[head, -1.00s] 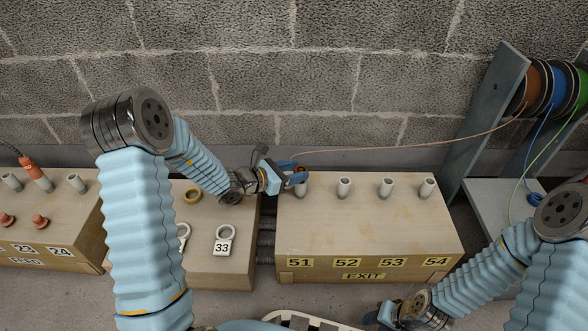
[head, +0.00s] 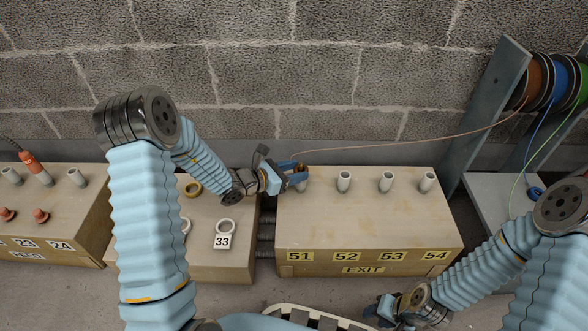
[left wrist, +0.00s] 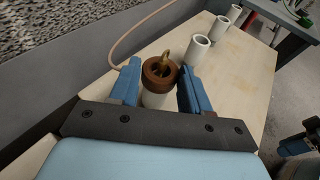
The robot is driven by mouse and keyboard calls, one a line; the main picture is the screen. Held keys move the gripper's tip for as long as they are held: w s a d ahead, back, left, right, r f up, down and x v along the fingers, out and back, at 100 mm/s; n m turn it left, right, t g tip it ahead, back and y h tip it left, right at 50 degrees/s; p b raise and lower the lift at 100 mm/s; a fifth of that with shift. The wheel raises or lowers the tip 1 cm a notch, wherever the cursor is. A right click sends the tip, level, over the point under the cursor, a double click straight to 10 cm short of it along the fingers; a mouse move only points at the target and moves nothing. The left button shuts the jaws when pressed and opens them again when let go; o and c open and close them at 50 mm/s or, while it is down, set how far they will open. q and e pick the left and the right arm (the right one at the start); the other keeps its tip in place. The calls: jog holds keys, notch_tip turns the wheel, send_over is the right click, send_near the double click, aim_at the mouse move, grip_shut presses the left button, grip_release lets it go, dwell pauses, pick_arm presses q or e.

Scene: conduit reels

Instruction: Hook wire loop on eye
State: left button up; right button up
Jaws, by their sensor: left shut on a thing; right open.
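My left gripper (head: 296,175) is at the pipe stub above label 51, at the left end of the EXIT box (head: 370,215). In the left wrist view its blue fingers (left wrist: 158,72) are shut on a brown ring (left wrist: 155,82). The ring sits over the top of a white pipe stub (left wrist: 157,100); I cannot tell whether they touch. A brass eye or hook (left wrist: 165,58) stands up at the ring's opening. The brown wire (head: 420,146) runs from the gripper to the brown reel (head: 533,82). Whether its loop is around the eye is unclear. My right gripper (head: 378,308) is open and empty at the lower front.
Three more white stubs (head: 386,182) stand in a row on the EXIT box. A box with rings and tag 33 (head: 222,241) is to the left. Blue wire (head: 541,120) and green wire hang at the right. The box top in front of the stubs is clear.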

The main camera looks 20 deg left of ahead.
pick_arm(q)
jog(key=o, duration=1.6)
jog(key=shift+c, duration=0.2)
jog(key=shift+r, duration=0.1)
notch_tip(320, 180, up, 10)
jog(key=p, duration=0.6)
jog(key=shift+p, duration=0.3)
